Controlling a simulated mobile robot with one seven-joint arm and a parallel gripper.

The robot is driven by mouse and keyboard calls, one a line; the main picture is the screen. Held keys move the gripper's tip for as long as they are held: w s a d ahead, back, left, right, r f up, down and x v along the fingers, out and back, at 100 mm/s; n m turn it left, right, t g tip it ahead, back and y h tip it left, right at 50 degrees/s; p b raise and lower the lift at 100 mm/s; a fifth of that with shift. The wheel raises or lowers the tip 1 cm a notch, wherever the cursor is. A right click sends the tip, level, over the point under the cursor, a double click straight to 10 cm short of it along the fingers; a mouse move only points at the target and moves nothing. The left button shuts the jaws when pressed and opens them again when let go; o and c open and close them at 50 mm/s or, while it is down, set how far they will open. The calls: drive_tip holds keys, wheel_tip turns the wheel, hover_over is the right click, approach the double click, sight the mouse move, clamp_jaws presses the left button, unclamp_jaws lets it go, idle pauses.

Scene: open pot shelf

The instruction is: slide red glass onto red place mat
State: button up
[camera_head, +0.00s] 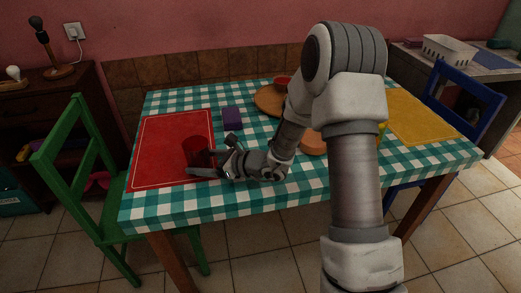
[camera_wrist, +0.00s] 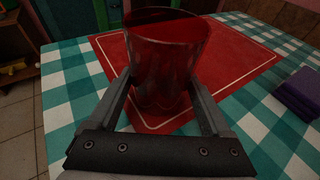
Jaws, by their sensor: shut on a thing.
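The red glass (camera_head: 194,150) is see-through and stands upright at the right part of the red place mat (camera_head: 165,127). In the wrist view the red glass (camera_wrist: 165,62) is between the two fingers of my gripper (camera_wrist: 160,98), which is shut on it. The red place mat (camera_wrist: 235,55) spreads out beyond and around the glass in that view. In the head view my gripper (camera_head: 203,163) reaches in from the right, low over the table. The glass's base looks to be over the mat, near its edge; exact contact is hard to tell.
A round wooden board (camera_head: 268,101) and red bowl (camera_head: 282,82) are farther back. A yellow mat (camera_head: 420,116) lies at right. A green chair (camera_head: 85,170) stands at left.

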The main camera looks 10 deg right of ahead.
sight(190, 164)
drive_tip(key=shift+a+b, duration=0.45)
drive_tip(key=shift+a, duration=1.2)
drive_tip(key=o, duration=0.8)
drive_tip(key=shift+c, duration=0.2)
